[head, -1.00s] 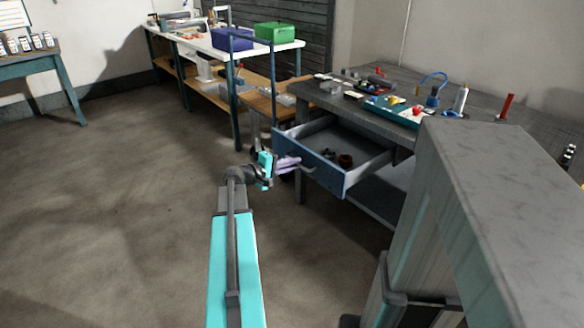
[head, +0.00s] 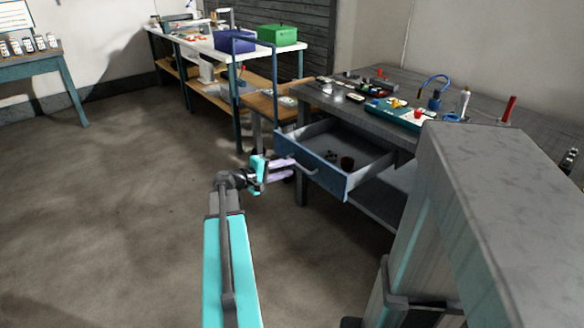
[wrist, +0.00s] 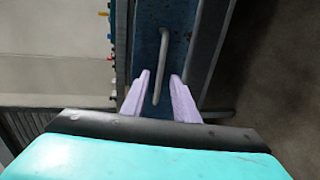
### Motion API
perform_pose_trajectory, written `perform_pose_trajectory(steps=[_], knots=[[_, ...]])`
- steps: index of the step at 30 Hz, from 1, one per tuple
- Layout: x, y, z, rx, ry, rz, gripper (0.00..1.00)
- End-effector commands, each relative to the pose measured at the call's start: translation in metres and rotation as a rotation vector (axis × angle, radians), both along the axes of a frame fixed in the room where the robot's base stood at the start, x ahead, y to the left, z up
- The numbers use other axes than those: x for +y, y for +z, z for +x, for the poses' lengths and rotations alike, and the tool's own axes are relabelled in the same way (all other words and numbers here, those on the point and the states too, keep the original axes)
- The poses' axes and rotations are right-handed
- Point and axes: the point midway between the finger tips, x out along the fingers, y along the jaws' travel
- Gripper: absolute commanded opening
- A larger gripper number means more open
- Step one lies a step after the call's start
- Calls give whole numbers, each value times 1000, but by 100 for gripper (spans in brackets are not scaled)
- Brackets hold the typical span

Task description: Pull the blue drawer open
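The blue drawer (head: 330,176) sticks out from under the grey workbench (head: 455,120), pulled open, with a few small dark items inside. Its front also shows in the wrist view (wrist: 178,20). The grey bar handle (wrist: 163,60) runs along the drawer front; in the head view it is small. My gripper (head: 291,169) is at the handle, in front of the drawer. In the wrist view its two lilac fingers (wrist: 160,78) are apart, one on each side of the handle's end, with visible gaps. It holds nothing.
The workbench top carries a teal tray (head: 395,115), bottles and tools. A white table (head: 205,42) with a blue bin (head: 233,40) and a green bin (head: 276,34) stands behind. Open floor (head: 110,190) lies to the left.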

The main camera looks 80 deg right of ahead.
Motion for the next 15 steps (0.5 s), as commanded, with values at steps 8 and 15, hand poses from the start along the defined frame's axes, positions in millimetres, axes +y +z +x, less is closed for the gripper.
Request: perform_pose_trajectory(steps=[8, 15], knots=[[34, 10, 29, 0, 2, 0, 27], [58, 17, 52, 0, 2, 0, 27]])
